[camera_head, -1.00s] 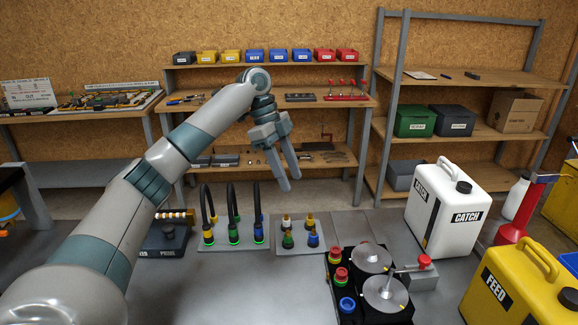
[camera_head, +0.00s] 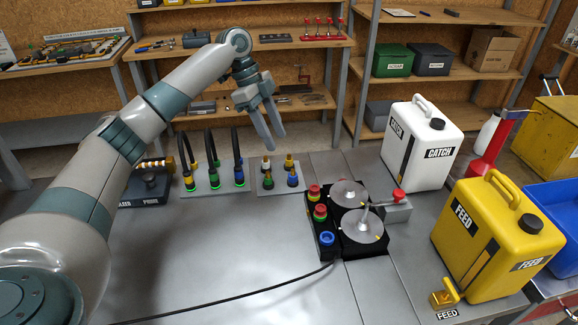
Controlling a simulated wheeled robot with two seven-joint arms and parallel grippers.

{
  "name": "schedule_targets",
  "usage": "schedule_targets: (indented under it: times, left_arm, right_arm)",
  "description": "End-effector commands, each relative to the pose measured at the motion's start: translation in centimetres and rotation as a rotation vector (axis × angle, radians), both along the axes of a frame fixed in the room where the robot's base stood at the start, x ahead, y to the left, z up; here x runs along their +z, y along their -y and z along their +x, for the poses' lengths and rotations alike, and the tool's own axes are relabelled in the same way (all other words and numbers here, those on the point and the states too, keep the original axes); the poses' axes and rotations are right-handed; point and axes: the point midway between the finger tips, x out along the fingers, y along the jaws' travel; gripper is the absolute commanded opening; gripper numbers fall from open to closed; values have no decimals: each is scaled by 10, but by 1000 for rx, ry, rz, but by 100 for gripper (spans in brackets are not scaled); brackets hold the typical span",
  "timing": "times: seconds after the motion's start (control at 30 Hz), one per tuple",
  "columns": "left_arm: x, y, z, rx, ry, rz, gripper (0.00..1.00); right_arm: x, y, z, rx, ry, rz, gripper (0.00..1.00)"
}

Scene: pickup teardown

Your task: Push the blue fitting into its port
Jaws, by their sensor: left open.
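Another small blue fitting (camera_head: 292,179) stands on the grey plate (camera_head: 265,188) to the right. A blue ring-shaped part (camera_head: 327,239) is on the black twin-disc unit (camera_head: 350,245). I cannot tell which of these are the task's fitting and port. My left gripper (camera_head: 275,143) is open and empty, pointing down, and appears above the right small plate. My right gripper is out of view.
A white CATCH can (camera_head: 418,150) and a yellow FEED can (camera_head: 490,245) stand at the right. A black gauge box (camera_head: 148,187) is left of the plates. A black cable (camera_head: 235,297) crosses the front table, otherwise clear.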

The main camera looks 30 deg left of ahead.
Motion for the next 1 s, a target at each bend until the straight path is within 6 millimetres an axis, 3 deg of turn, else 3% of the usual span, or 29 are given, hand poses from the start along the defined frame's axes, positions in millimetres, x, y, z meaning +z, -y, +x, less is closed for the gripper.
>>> schedule_targets:
  times: [0.23, 0.4, 0.7, 1.0]
  left_arm:
    - [-37, 16, 1, -2, -2, 0, 42]
    - [-63, 27, 2, -2, -3, 0, 42]
    - [-100, 42, 4, -1, -3, 0, 42]
    - [-112, 46, 5, -1, -1, 0, 42]
  right_arm:
    - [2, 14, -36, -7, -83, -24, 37]
    - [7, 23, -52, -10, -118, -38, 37]
    - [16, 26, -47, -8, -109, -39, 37]
    - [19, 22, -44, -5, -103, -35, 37]
